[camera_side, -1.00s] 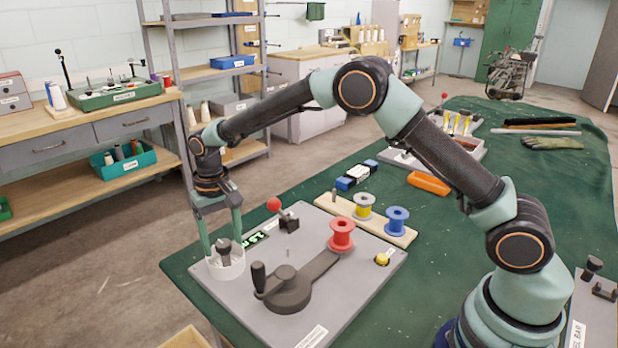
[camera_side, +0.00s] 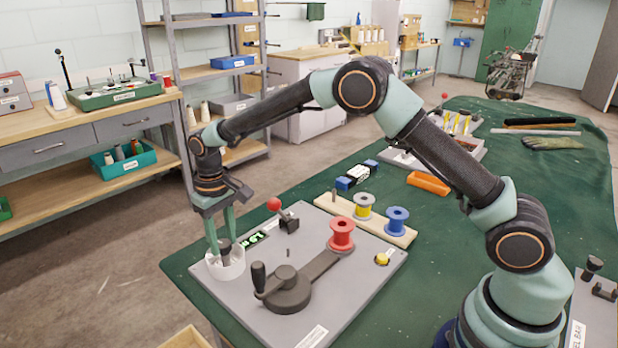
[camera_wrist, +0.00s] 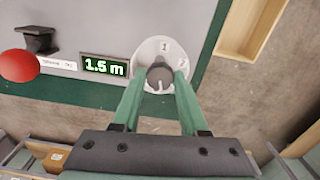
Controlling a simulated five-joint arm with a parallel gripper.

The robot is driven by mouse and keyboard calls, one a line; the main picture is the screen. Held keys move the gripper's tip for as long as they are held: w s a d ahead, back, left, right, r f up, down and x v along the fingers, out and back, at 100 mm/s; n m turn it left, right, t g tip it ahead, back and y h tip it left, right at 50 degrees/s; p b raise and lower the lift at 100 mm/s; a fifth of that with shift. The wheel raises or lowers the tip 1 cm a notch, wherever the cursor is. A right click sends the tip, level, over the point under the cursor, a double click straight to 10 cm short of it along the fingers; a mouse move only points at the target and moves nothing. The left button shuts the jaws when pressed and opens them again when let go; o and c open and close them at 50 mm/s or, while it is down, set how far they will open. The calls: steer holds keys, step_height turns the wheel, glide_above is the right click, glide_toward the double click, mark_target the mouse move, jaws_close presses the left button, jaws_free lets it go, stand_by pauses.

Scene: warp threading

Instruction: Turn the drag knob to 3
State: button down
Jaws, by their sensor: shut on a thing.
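The drag knob (camera_wrist: 160,77) is a dark grey knob on a round white dial (camera_wrist: 151,50), near a corner of the grey panel. The wrist view shows the numerals 1 and 2 on the dial; I cannot make out a 3. A pale mark on the knob shows at its lower side, toward my gripper's body. My gripper (camera_wrist: 159,73) is shut on the knob, with one green finger on each side. In the side view, the knob (camera_side: 224,250) stands upright between the fingertips (camera_side: 223,246), over the dial (camera_side: 226,268).
A display (camera_wrist: 105,67) beside the dial reads 1.5 m. A red-ball lever (camera_side: 274,204) stands close by. A dark crank (camera_side: 287,288) and a red spool (camera_side: 341,235) are on the same panel (camera_side: 345,290). A wooden tray (camera_wrist: 250,25) lies beyond the panel edge.

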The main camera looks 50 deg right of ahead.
mark_target(224, 243)
steer(key=n, duration=0.4)
steer(key=shift+n, duration=0.3)
steer(key=shift+r+n, duration=0.1)
steer(key=shift+n, duration=1.8)
steer(key=shift+c, duration=2.2)
jaws_free()
step_height(224, 243, up, 12)
